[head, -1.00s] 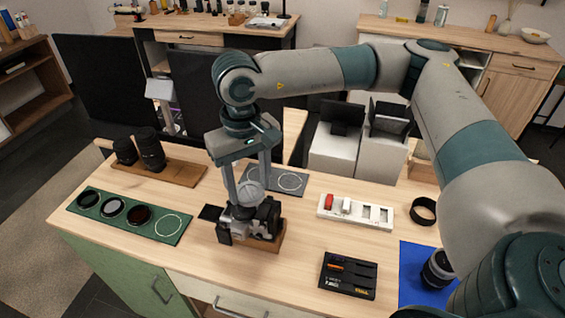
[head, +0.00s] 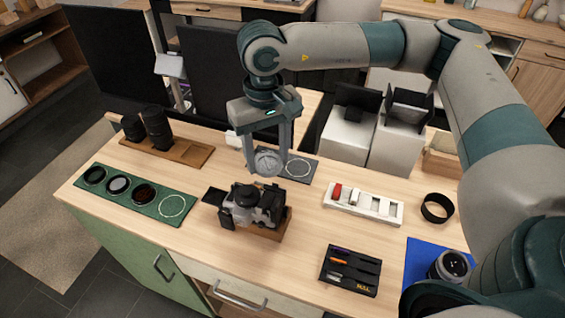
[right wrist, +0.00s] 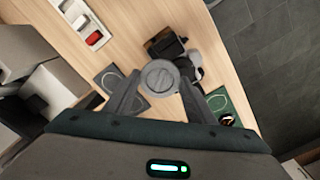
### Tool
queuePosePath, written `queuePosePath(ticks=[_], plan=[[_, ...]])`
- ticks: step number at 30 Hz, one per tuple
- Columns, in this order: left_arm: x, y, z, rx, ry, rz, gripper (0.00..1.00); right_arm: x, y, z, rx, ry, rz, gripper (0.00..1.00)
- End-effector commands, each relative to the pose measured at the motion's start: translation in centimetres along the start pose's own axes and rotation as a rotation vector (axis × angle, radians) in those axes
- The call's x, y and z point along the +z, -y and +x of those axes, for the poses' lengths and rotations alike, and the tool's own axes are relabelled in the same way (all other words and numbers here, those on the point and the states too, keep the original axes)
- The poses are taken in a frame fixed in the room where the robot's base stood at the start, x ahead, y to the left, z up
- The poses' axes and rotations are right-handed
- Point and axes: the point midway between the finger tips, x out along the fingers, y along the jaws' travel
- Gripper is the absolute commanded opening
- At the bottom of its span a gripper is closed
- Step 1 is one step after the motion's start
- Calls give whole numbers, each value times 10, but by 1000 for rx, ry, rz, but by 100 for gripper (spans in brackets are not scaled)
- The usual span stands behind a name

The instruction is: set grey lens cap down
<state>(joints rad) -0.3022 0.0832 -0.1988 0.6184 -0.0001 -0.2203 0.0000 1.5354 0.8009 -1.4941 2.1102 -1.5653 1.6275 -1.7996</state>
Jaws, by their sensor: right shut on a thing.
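The grey lens cap (head: 268,163) is a round disc between the fingertips of my right gripper (head: 266,157). In the right wrist view the cap (right wrist: 160,77) sits between the two shut fingers, face towards the camera. It is held in the air, just above and behind the black-and-silver camera (head: 252,205), which stands on a wooden block. A dark grey mat (head: 299,169) with white circle outlines lies behind the cap, partly hidden by a finger. My left gripper is not in view.
A green tray (head: 137,196) holds several round filters, with one bare outlined circle. Lenses on a wooden tray (head: 190,152) stand at back left. A white battery holder (head: 362,204), black tool tray (head: 350,271), black ring (head: 437,208) and blue mat (head: 421,262) are on the right.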

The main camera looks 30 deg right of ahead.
Motion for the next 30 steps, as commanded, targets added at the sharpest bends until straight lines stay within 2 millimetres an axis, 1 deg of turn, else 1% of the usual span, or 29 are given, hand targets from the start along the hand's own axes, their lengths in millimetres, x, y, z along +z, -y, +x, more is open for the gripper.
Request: queuePosePath(ticks=[5,8,12,15,18,21,25,30], plan=[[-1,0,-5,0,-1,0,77,-14,-19,13,0,6,115,25],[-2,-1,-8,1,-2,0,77,-24,-38,24,0,8,212,25],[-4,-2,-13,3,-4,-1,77,-37,-74,43,2,7,363,25],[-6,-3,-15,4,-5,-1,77,-43,-100,56,3,6,464,25],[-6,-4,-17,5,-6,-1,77,-46,-123,67,3,5,545,25],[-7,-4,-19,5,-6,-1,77,-47,-140,74,2,3,600,25],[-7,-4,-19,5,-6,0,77,-48,-151,78,0,0,634,25],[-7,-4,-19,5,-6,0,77,-48,-152,79,0,-1,639,25]])
